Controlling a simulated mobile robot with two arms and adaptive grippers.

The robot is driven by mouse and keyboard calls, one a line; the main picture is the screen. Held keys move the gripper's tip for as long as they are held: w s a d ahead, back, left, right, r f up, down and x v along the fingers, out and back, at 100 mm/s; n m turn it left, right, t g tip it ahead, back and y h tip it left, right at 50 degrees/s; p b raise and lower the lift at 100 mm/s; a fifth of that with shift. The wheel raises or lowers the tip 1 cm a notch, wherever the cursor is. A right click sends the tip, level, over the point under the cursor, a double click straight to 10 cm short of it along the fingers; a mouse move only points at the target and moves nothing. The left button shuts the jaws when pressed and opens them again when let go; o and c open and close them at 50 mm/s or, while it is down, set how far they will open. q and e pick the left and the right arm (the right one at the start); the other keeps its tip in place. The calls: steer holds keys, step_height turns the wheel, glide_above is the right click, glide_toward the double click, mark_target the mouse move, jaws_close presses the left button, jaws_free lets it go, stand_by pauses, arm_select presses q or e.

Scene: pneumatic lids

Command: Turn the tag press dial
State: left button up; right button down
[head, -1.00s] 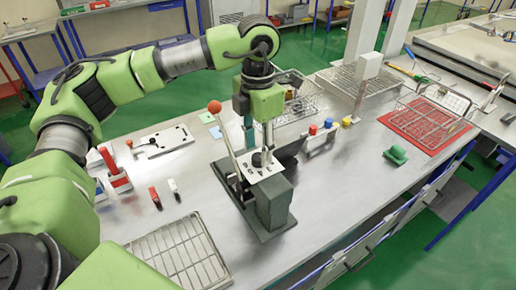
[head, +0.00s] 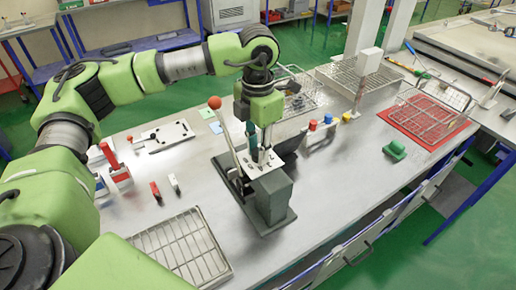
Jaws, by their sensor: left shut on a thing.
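The tag press (head: 272,200) is a grey block on a dark base plate with a light top plate and a lever ending in a red ball (head: 214,102). It stands upright in the middle of the workbench. My left gripper (head: 264,158) points down over the press's top plate. It is shut on the small dark dial there, and its fingers largely hide the dial. The dial's angle cannot be read. My right gripper is not in view.
A wire rack (head: 180,250) lies at the front left. Red, blue and yellow buttons (head: 328,119) stand behind the press. A green part (head: 396,150) and a red mat (head: 408,122) with a wire basket are at the right. The bench (head: 340,190) right of the press is clear.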

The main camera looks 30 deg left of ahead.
arm_select(q)
steer(key=shift+f+n+b, duration=0.2)
steer(key=shift+n+b, duration=1.1)
steer(key=shift+n, duration=0.1)
steer(key=n+b, duration=0.2)
steer(key=n, duration=0.1)
steer(key=shift+n, duration=0.4)
steer(key=n+b, duration=0.1)
steer(key=n, duration=0.2)
steer(key=shift+r+b, duration=0.1)
steer(key=shift+b, duration=0.25)
steer(key=shift+r+n+b, duration=0.1)
steer(key=shift+n+b, duration=0.4)
steer(key=shift+n, duration=1.7)
steer(key=o, duration=1.1)
